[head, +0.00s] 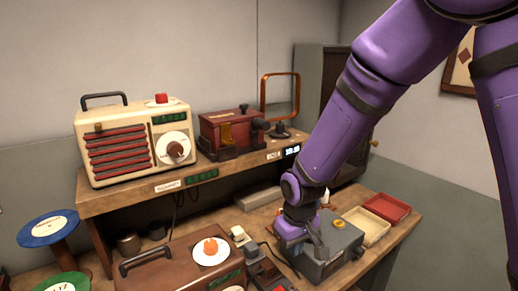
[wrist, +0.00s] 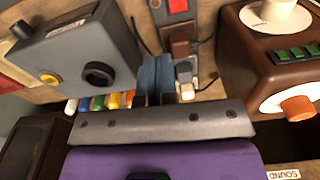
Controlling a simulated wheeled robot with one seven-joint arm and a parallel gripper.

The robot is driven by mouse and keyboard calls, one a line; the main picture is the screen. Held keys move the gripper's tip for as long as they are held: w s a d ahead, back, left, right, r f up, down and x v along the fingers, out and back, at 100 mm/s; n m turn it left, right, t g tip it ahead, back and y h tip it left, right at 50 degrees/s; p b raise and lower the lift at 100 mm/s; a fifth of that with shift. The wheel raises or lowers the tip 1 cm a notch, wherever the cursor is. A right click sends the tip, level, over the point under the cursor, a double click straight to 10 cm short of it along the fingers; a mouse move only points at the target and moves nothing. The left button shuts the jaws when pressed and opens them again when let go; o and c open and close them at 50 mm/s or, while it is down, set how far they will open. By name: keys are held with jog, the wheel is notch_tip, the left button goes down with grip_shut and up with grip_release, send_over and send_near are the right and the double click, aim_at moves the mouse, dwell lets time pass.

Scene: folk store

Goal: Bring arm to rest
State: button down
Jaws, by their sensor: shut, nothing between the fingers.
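My purple arm reaches down from the upper right in the head view. My gripper (head: 312,238) is low over the lower bench, beside a grey box with a yellow button (head: 330,252). In the wrist view, my gripper (wrist: 155,98) shows its dark fingers together and empty, just beyond the grey bar and purple housing. The grey box (wrist: 75,60) is to their left there, with a black knob. A brown radio (wrist: 262,65) is to their right. I cannot tell whether the fingers touch the blue-grey piece beyond them.
The bench shelf (head: 140,195) carries a cream radio (head: 130,140), a red device (head: 225,132) and an orange frame (head: 265,92). Cream (head: 366,236) and red trays (head: 387,206) lie right of my gripper. Blue (head: 48,228) and green reels (head: 62,286) are at left.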

jog(key=s+d+r+m+t, duration=0.1)
jog(key=s+d+r, duration=0.1)
jog(key=d+r, duration=0.5)
jog(key=s+d+r+m+t, duration=0.15)
jog(key=d+r, duration=0.35)
jog(key=r, duration=0.5)
jog(key=s+d+r+m+t, duration=0.1)
jog(key=s+d+r, duration=0.3)
jog(key=s, duration=0.4)
jog(key=s+d+r+m+t, duration=0.1)
jog(key=s+d+r+m, duration=0.1)
jog(key=s+d+r, duration=0.3)
jog(key=s, duration=0.2)
jog(key=shift+s+d, duration=0.25)
jog(key=shift+s, duration=0.1)
